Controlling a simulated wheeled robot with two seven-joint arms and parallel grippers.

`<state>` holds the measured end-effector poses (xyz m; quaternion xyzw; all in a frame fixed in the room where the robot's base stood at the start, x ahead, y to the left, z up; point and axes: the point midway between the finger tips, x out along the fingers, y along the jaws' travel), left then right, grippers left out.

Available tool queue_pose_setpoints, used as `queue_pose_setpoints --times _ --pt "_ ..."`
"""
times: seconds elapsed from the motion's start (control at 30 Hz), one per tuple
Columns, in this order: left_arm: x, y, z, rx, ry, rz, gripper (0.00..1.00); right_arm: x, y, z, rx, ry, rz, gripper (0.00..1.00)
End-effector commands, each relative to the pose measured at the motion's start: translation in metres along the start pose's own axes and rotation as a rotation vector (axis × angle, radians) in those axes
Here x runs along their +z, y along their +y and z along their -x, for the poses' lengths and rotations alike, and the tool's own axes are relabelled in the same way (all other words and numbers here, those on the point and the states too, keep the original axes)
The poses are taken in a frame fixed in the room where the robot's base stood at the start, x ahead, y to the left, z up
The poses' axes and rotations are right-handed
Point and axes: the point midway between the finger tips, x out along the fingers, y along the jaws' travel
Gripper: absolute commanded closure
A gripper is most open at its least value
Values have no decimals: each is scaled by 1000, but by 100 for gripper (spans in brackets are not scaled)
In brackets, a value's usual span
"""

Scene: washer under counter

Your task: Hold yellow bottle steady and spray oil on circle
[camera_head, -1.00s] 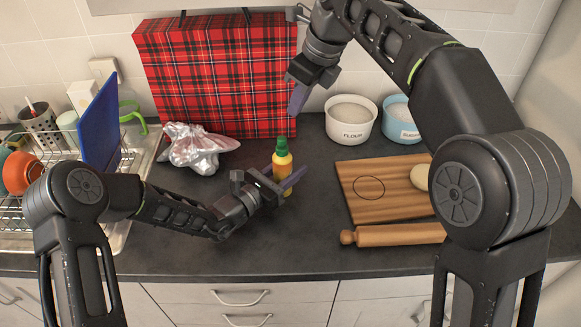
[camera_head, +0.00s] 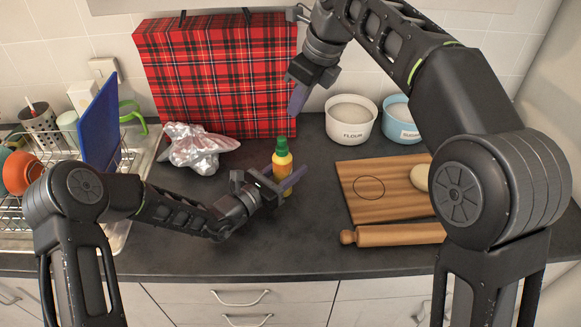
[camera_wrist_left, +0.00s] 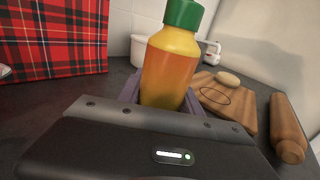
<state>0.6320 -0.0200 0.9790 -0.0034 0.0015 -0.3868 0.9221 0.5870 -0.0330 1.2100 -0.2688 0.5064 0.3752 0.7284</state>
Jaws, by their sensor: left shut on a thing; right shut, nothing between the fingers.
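The yellow bottle (camera_head: 282,160) with a green cap stands upright on the dark counter, near the middle of the head view. My left gripper (camera_head: 284,182) is shut around its lower body. In the left wrist view the bottle (camera_wrist_left: 171,62) sits between the fingers, its base hidden by the gripper. The black circle (camera_head: 369,187) is drawn on the wooden board (camera_head: 400,206), to the right of the bottle; it also shows in the left wrist view (camera_wrist_left: 215,95). My right gripper (camera_head: 298,98) is shut and empty, pointing down in front of the red plaid case, above and behind the bottle.
A pale dough ball (camera_head: 420,177) lies on the board and a rolling pin (camera_head: 395,234) lies before it. The plaid case (camera_head: 215,75), flour bowl (camera_head: 350,121) and sugar bowl (camera_head: 399,120) stand behind. Crumpled foil (camera_head: 199,149) and a dish rack (camera_head: 120,165) are at left.

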Motion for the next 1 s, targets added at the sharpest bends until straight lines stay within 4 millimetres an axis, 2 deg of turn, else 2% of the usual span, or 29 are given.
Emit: queue_pose_setpoints --times 0.47,0.6,0.73,0.83,1.0 --pt "0 0 0 0 1 1 100 -1 -1 0 0 0 -2 100" --pt "0 0 0 0 1 1 100 -6 -8 10 -1 -19 -19 100" --pt "0 0 0 0 1 1 100 -19 -2 12 28 -65 -16 100" --pt "0 0 0 0 1 1 100 -17 1 6 7 -144 71 100" --pt "0 0 0 0 1 1 100 1 10 -9 -104 -286 309 100"
